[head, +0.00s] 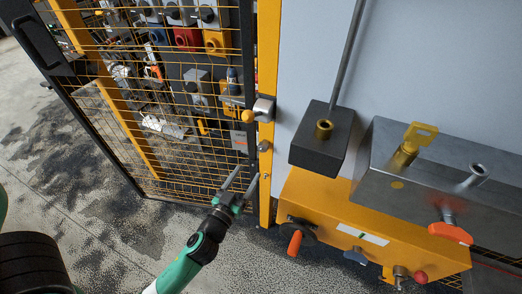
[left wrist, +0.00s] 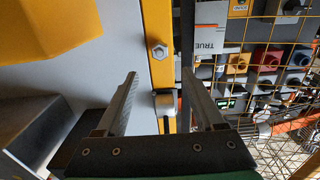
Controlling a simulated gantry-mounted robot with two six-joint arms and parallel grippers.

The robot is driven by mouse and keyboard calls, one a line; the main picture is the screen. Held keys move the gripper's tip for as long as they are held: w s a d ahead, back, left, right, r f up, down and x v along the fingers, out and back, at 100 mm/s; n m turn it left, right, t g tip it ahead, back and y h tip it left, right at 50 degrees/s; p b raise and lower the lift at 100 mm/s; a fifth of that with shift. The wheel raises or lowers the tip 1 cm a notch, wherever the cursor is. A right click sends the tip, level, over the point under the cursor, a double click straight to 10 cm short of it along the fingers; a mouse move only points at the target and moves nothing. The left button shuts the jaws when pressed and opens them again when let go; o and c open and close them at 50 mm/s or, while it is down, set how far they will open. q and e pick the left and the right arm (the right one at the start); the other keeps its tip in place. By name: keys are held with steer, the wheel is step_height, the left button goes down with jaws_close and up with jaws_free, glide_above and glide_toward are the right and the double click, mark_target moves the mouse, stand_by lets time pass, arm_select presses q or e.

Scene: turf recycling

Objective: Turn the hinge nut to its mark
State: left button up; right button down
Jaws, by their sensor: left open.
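The hinge nut (head: 264,145) is a small grey metal nut on the yellow gate post (head: 266,60), below the metal hinge bracket (head: 264,109). In the left wrist view the hinge nut (left wrist: 158,50) shows a hexagonal head with a rounded centre. I cannot make out its mark. My left gripper (head: 243,183) is open and empty, in front of the post and below the nut in the head view. In the left wrist view the nut shows beyond the left gripper's fingertips (left wrist: 160,74), between their lines, apart from them. My right gripper is not in view.
A yellow mesh gate (head: 120,100) stands left of the post, with coloured switch boxes behind it. At right are a dark block with a brass socket (head: 324,130), a grey metal box (head: 375,150) and a yellow box (head: 330,210) with handles. The stained floor (head: 60,200) is open at left.

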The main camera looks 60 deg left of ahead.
mark_target(262, 149)
arm_select(q)
steer(key=x, duration=1.1)
steer(key=shift+r, duration=0.15)
jaws_close()
